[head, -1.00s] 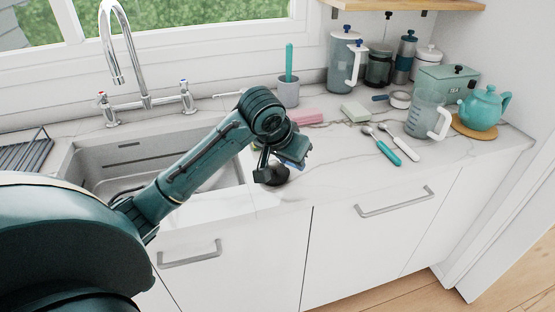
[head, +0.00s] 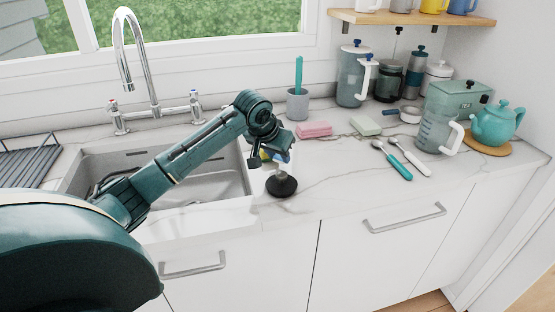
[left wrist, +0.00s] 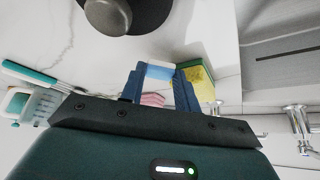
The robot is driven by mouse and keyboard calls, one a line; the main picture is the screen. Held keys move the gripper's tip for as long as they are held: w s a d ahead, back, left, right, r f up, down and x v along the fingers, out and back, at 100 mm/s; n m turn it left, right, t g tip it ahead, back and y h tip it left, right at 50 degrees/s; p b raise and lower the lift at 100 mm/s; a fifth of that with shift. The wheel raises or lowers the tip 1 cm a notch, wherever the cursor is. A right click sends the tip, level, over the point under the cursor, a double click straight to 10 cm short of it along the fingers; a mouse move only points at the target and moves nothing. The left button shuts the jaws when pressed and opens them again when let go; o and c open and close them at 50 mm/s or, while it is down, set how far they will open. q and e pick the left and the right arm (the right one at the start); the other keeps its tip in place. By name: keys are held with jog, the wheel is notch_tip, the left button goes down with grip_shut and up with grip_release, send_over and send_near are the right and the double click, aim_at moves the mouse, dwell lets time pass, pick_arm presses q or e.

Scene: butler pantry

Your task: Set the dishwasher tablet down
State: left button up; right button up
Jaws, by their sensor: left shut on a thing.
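My left gripper (head: 276,157) is over the counter beside the sink's right edge. In the left wrist view its two blue fingers (left wrist: 160,88) are shut on the dishwasher tablet (left wrist: 158,72), a small white and blue block between the fingertips. In the head view the tablet is too small and covered to make out clearly. I cannot tell whether it touches the counter. My right gripper is in neither view.
A black round item with a knob (head: 282,185) stands close in front of the gripper. A yellow-green sponge (left wrist: 203,82) is beside the fingers. A pink block (head: 314,129), a pale green block (head: 365,126) and utensils (head: 392,160) lie to the right. The sink (head: 215,178) is left.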

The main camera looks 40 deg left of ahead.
pick_arm(q)
jog(key=shift+f, duration=0.95)
jog(key=o, duration=0.7)
